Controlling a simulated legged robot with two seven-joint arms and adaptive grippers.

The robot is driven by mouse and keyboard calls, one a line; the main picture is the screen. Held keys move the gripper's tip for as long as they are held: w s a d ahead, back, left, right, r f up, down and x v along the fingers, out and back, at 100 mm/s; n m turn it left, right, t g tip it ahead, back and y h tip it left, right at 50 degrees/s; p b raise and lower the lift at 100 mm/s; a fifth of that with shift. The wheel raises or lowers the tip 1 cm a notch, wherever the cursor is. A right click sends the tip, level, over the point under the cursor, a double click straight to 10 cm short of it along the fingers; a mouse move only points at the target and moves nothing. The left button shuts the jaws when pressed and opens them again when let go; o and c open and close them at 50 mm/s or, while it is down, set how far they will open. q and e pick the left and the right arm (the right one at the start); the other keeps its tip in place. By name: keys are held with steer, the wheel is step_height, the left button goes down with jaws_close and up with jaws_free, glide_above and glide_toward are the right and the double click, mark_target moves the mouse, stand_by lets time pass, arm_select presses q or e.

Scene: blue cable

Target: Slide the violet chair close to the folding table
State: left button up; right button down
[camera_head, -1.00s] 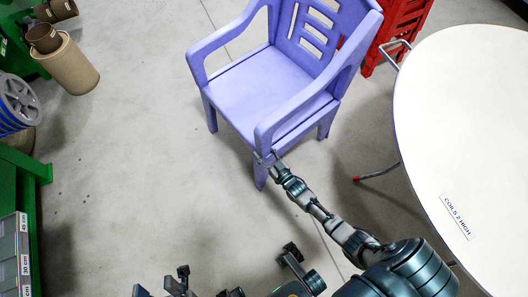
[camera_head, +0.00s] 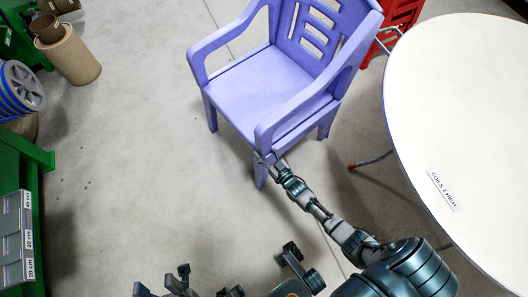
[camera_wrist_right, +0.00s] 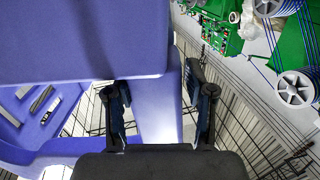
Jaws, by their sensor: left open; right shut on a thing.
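The violet chair (camera_head: 262,82) stands upright in the upper middle of the head view. The round white folding table (camera_head: 455,110) is at the right, apart from the chair, with floor between them. My right gripper (camera_head: 266,158) is shut on the chair's front post below its near armrest. In the right wrist view, the gripper's fingers (camera_wrist_right: 158,108) straddle the violet post, and the chair (camera_wrist_right: 80,40) fills the upper left. My left gripper (camera_head: 237,262) is open and empty at the bottom of the head view, partly cut off by the edge.
A red-tipped table leg (camera_head: 352,166) reaches over the floor towards the chair. A red crate stack (camera_head: 400,28) stands behind the chair. Green shelving (camera_head: 38,160), reels and a cardboard tube (camera_head: 68,55) line the left. The floor left of the chair is clear.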

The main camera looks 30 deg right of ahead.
steer(key=shift+f, duration=0.15)
steer(key=shift+c, duration=1.6)
jaws_free()
steer(key=s, duration=1.2)
steer(key=shift+d, duration=0.4)
